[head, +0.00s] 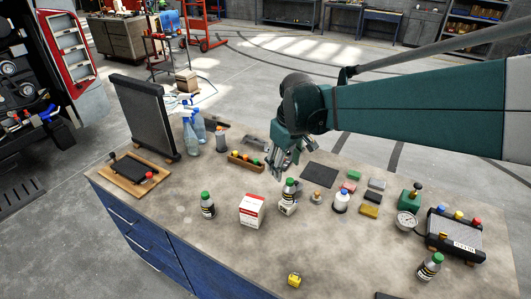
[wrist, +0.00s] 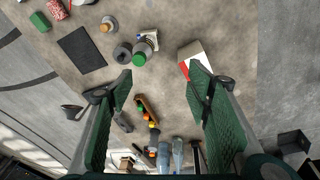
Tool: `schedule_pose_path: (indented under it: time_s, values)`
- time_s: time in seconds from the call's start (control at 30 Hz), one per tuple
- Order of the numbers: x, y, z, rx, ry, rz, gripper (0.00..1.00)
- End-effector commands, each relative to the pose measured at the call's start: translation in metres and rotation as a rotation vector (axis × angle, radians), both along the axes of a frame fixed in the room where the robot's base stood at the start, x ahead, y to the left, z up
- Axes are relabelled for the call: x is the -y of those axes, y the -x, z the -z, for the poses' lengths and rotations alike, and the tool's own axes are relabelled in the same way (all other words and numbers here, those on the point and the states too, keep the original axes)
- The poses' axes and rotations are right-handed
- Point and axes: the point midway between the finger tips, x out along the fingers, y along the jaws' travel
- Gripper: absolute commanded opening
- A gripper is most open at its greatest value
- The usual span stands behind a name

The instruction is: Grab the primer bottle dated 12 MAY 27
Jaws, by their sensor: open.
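Three dark bottles with green caps and pale labels stand on the workbench in the head view: one at the left (head: 207,205), one in the middle (head: 288,194) and one at the front right (head: 430,267). The dates on their labels are too small to read. My gripper (head: 284,165) is above and just behind the middle bottle, pointing down. In the wrist view my gripper (wrist: 160,84) has its fingers wide apart with nothing between them. The middle bottle's green cap (wrist: 139,59) shows beyond the fingertips, apart from them.
A red-and-white box (head: 252,210) stands left of the middle bottle. A wooden rack (head: 246,162) and spray bottles (head: 195,128) stand behind. The front left bench is clear.

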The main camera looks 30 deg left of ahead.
Motion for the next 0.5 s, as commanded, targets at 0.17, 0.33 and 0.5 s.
schedule_pose_path:
  time_s: [0.17,0.33,0.5]
  values:
    - [-0.054,0.009,0.024,-0.020,0.026,-0.091,0.49]
    - [-0.102,0.022,0.049,-0.038,0.053,-0.175,0.49]
    - [-0.148,0.040,0.075,-0.056,0.078,-0.261,0.49]
